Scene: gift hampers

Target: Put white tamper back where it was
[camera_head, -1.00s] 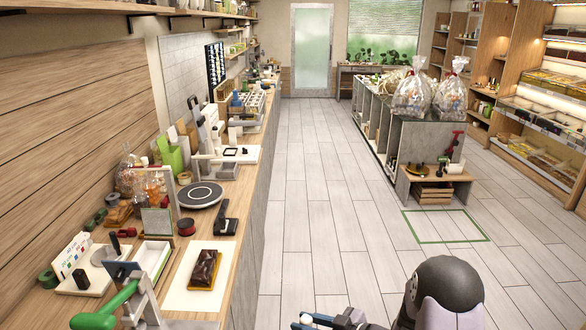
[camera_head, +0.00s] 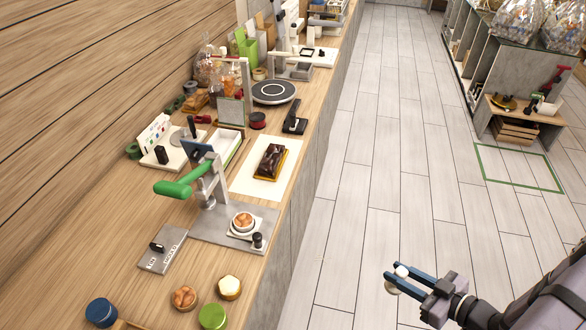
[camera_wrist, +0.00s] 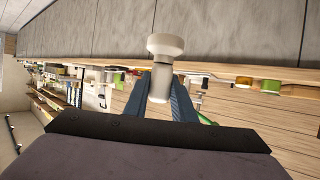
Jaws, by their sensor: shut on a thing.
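My gripper (camera_head: 393,272) is over the floor at the lower right in the head view, apart from the counter. Its blue fingers are shut on the white tamper (camera_head: 402,270). In the wrist view the white tamper (camera_wrist: 165,48) shows a wide round end and a narrower body between the fingers. A grey holder block (camera_head: 165,249) with lettering on its front lies on the counter. One small black-topped piece (camera_head: 156,247) stands on its left part, and its right part looks bare. The lettering is too small to read surely.
A green-handled press (camera_head: 185,189) stands on a grey plate behind the block, with a round item in a white dish (camera_head: 243,222) and a small black knob piece (camera_head: 257,240). The floor aisle is clear.

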